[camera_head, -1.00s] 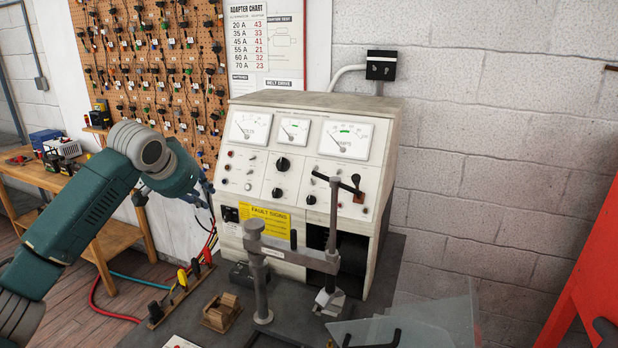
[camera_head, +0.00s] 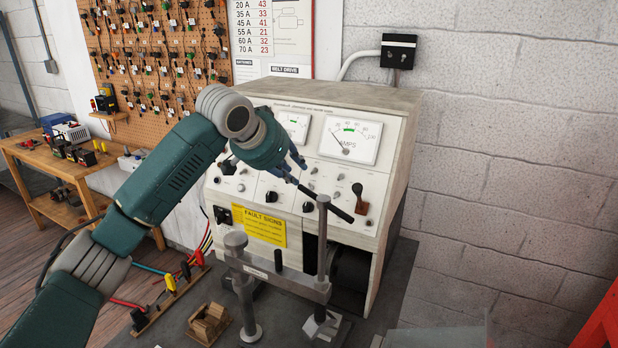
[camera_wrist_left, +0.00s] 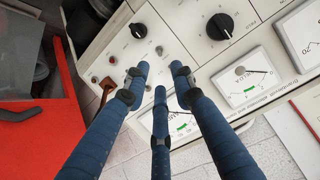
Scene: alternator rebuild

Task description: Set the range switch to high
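The tester's control panel (camera_head: 348,180) carries meters, black rotary knobs, small toggles and a lever with a dark handle (camera_head: 358,189). I cannot read which control is the range switch. My left gripper (camera_head: 298,174) is in front of the panel's middle, below the meters, and hides part of it. In the left wrist view its three blue fingers (camera_wrist_left: 160,77) are spread apart with nothing between them. Past their tips are a small toggle (camera_wrist_left: 159,50), a black knob (camera_wrist_left: 138,30) and red lamps. A larger black knob (camera_wrist_left: 220,27) is farther right. My right gripper is out of view.
A metal clamp stand (camera_head: 240,275) rises in front of the tester, with a horizontal bar (camera_head: 285,280) across it. A small wooden block (camera_head: 208,322) and colored clips (camera_head: 170,283) lie to its left. A brick wall (camera_head: 520,170) is at right.

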